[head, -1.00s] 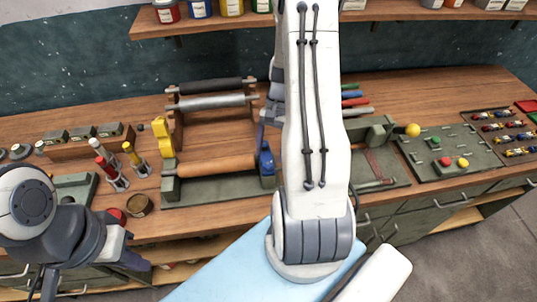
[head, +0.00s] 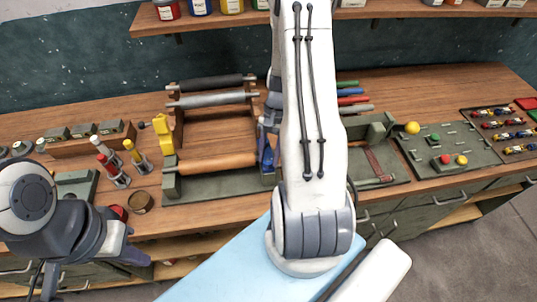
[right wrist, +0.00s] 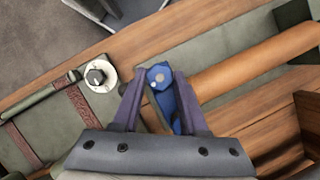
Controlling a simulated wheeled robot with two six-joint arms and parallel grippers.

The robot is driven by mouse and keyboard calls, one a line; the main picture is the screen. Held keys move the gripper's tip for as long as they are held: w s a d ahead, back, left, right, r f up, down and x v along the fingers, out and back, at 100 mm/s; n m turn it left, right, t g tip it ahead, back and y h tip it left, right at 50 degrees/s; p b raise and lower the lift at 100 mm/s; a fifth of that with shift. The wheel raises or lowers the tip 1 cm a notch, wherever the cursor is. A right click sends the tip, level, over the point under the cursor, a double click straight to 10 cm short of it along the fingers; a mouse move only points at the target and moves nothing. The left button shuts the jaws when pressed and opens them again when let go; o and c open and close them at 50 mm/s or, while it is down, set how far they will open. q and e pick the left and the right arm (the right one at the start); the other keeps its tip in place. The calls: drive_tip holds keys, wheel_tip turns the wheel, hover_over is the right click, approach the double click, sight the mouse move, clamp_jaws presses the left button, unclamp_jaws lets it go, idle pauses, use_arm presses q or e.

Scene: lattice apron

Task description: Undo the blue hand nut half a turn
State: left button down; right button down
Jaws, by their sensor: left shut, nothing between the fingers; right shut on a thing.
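The blue hand nut (head: 265,155) sits at the right end of the wooden roller (head: 218,162) on the green-based roller stand (head: 215,187). In the right wrist view the blue nut (right wrist: 160,78) with its grey hex centre lies between the fingers of my right gripper (right wrist: 160,95), which is shut on it. In the head view the right arm hides part of my right gripper (head: 269,128), reaching down onto the nut from above. My left gripper (head: 138,258) is shut and empty, low at the left in front of the bench, well apart from the stand.
A yellow piece (head: 162,133) stands at the stand's left end. Red and yellow markers (head: 112,170) and a brown tin (head: 140,201) are left of it. A green vise-like fixture (head: 372,128) and a pegged board (head: 448,150) are to the right. A shelf with cans runs above.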

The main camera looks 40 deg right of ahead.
drive_tip(key=shift+n, duration=0.3)
drive_tip(key=n, duration=0.1)
drive_tip(key=n+g+h, duration=0.1)
drive_tip(key=n, duration=0.2)
drive_tip(key=shift+w+a+n, duration=0.1)
drive_tip(key=shift+w+n, duration=0.15)
drive_tip(key=shift+n, duration=0.15)
drive_tip(key=n+g+h, duration=0.1)
drive_tip(key=n+h, duration=0.1)
drive_tip(key=n, duration=0.3)
drive_tip(key=shift+w+a, duration=0.1)
drive_tip(key=shift+c, duration=2.2)
unclamp_jaws()
drive_tip(key=a+b+v, duration=0.1)
drive_tip(key=b+v, duration=0.1)
drive_tip(key=v, duration=0.8)
drive_tip(key=shift+w+d+r+b, duration=0.15)
drive_tip(key=shift+d+r+b, duration=0.1)
drive_tip(key=shift+b, duration=0.15)
